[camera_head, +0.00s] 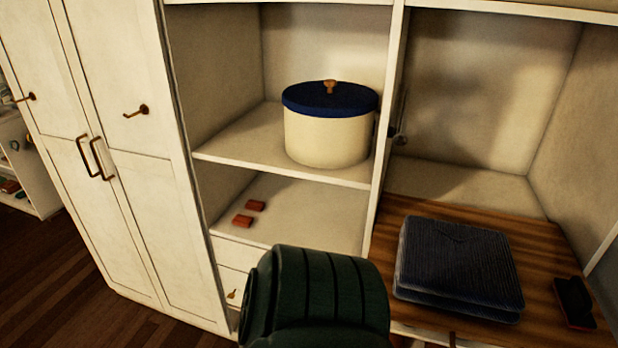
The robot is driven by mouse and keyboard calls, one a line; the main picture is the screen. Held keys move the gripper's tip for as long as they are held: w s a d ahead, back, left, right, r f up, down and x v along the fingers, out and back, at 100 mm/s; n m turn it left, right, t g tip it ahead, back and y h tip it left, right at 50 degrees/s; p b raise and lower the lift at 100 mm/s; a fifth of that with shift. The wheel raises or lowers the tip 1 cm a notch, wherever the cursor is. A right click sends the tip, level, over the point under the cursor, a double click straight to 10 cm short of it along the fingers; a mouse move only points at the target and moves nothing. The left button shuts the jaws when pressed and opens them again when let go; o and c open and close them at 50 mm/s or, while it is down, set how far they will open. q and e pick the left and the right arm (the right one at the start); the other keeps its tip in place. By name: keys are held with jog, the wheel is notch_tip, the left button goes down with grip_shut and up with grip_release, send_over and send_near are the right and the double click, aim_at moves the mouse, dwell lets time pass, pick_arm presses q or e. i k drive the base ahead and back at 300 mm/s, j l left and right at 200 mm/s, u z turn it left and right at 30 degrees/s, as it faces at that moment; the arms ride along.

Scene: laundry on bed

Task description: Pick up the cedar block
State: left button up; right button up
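Two small reddish-brown blocks lie on the lower shelf of the white cabinet. They look like cedar blocks. One block (255,206) lies farther back, and the other block (243,221) lies nearer the shelf's front edge. They are apart, with a small gap between them. Neither of my grippers shows in this view.
A cream round box (328,138) with a blue lid (331,99) stands on the shelf above (231,149). Folded dark blue cloth (458,262) and a dark brush-like item (574,302) lie on a wooden surface (541,245). The lower shelf (315,213) is clear right of the blocks.

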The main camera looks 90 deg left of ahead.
aim_at(241, 220)
jog(key=i+u, duration=0.1)
jog(key=u, duration=0.25)
jog(key=i+j+u, duration=0.1)
jog(key=u, duration=0.65)
jog(key=i+j, duration=0.05)
jog(key=i, duration=0.05)
